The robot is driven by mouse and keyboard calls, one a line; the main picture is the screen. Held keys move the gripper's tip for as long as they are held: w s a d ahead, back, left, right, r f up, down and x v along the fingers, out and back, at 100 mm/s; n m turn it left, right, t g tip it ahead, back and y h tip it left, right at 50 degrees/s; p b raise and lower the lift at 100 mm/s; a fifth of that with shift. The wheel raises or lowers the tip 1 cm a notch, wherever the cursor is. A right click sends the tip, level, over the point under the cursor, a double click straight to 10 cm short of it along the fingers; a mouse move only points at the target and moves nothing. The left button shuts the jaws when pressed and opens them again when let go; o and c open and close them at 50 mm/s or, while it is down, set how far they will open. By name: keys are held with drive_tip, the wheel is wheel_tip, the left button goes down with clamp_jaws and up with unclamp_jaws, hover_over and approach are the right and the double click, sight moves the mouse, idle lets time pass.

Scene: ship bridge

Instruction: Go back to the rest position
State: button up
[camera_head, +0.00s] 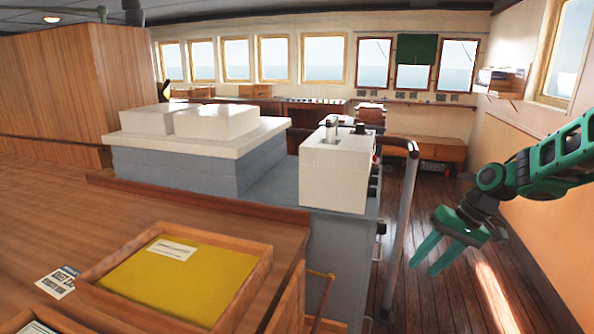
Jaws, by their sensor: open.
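My gripper (442,258) is at the right of the head view, at the end of my green and black arm. Its two green fingers point down and to the left. They are apart, with nothing between them. It hangs in free space over the wooden floor (463,280), to the right of the grey handrail and clear of the counter.
A wooden counter (190,221) fills the lower left, with a yellow-lined tray (180,284) and a printed card (58,281). A grey handrail (402,215) and a white console (335,175) stand left of my gripper. The right wall (520,150) is close to my arm.

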drive_tip(key=s+d+r+m+h, duration=0.1)
drive_tip(key=s+d+m, duration=0.1)
drive_tip(key=s, duration=0.8)
drive_tip(key=s+d+r+m+g+h, duration=0.1)
drive_tip(key=s+d+m+h, duration=0.1)
drive_tip(key=s, duration=0.8)
drive_tip(key=s+d+r+m+h, duration=0.1)
drive_tip(key=s+d, duration=0.3)
drive_tip(key=s, duration=0.7)
drive_tip(key=shift+r+m+h, duration=0.3)
drive_tip(key=shift+r+m, duration=0.05)
drive_tip(key=shift+m, duration=0.05)
drive_tip(key=shift+w+f, duration=0.25)
drive_tip(key=shift+w, duration=0.3)
drive_tip(key=shift+c, duration=1.3)
drive_tip(key=shift+s, duration=0.1)
